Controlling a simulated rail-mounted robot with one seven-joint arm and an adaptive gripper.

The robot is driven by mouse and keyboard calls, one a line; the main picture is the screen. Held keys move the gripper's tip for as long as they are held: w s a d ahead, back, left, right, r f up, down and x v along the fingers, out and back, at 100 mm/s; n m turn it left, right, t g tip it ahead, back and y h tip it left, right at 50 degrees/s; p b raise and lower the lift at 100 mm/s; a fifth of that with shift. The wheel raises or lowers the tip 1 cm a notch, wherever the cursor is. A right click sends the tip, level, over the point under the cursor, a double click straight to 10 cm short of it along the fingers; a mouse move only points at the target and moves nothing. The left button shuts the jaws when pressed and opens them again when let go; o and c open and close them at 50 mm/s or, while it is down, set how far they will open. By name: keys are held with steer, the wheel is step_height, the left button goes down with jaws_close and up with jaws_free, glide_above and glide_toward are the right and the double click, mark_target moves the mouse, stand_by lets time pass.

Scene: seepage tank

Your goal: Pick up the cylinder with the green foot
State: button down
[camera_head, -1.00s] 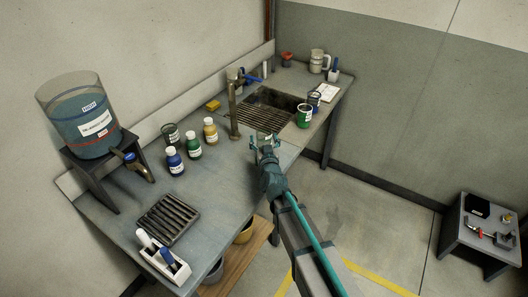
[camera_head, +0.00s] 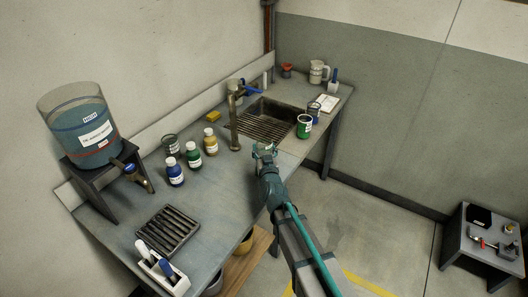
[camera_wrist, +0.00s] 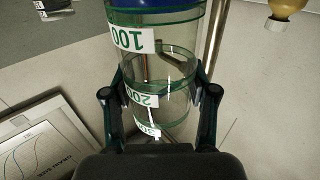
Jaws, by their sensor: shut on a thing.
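In the wrist view, a clear cylinder (camera_wrist: 165,80) with green rings and white labels stands between my fingers. The labels read 100, 200 and perhaps 300, upside down in the picture. A blue part (camera_wrist: 155,15) shows at its top edge in the picture; the foot is out of frame. My gripper (camera_wrist: 160,92) is shut on the cylinder, one finger on each side. In the head view, my gripper (camera_head: 264,150) is over the bench's front edge, left of the green can (camera_head: 304,126). I cannot make out the cylinder there.
The bench (camera_head: 215,200) holds a tap (camera_head: 235,125) and a grated sink (camera_head: 262,125). Blue, green and yellow bottles (camera_head: 193,156) stand left of my gripper. A large tank (camera_head: 80,130) is at the far left. A low table (camera_head: 470,250) stands at right, with open floor between.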

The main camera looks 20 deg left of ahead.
mark_target(265, 149)
steer(key=shift+r, duration=1.15)
steer(key=shift+s+d+r, duration=0.1)
steer(key=shift+s+r, duration=0.05)
steer(key=shift+r, duration=0.2)
steer(key=s+d+r+p, duration=0.7)
steer(key=s+d+r, duration=0.1)
steer(key=s+r, duration=0.1)
steer(key=shift+s+d+r, duration=0.25)
steer(key=shift+s+d, duration=0.1)
steer(key=shift+d, duration=0.05)
steer(key=shift+s+d+p, duration=0.1)
steer(key=shift+s+p, duration=0.1)
steer(key=shift+p, duration=0.5)
